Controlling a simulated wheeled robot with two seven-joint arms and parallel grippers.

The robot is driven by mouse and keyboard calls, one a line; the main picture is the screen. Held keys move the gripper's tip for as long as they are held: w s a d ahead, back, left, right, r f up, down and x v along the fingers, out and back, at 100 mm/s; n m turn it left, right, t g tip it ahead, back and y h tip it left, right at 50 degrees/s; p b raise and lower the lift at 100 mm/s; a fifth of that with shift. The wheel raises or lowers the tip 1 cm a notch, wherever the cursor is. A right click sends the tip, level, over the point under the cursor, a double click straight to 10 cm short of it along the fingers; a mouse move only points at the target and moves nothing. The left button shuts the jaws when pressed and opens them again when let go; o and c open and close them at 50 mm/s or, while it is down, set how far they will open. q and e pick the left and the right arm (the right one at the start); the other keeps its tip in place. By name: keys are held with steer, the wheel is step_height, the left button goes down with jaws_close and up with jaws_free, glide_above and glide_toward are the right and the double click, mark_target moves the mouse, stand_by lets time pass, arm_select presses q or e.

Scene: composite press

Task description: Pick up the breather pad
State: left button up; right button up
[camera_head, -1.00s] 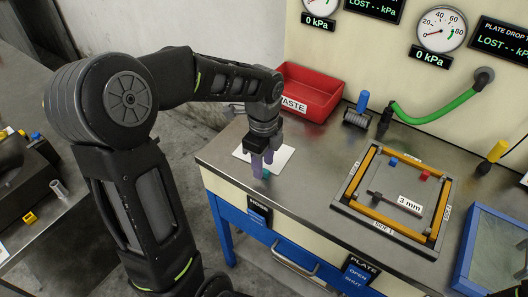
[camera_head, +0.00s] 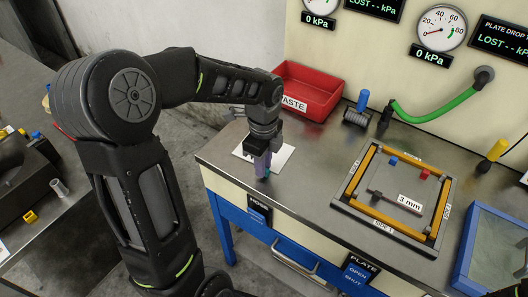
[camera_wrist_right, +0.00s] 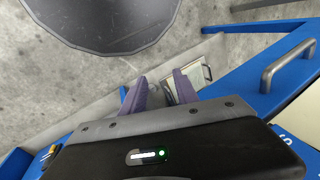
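A flat white sheet (camera_head: 281,157), which looks like the breather pad, lies on the near left corner of the steel bench in the head view. My left gripper (camera_head: 263,170) points down over the sheet and hides its middle.
A red waste bin (camera_head: 308,92) stands behind the sheet. A frame with yellow bars (camera_head: 362,176) lies to the right, near a blue-edged tray (camera_head: 462,262). A green hose (camera_head: 432,113) hangs from the back panel. The bench (camera_head: 312,178) is clear between sheet and frame.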

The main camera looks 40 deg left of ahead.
arm_select(q)
jaws_close()
stand_by(0.3)
step_height(320, 180, up, 10)
stand_by(0.5)
stand_by(0.4)
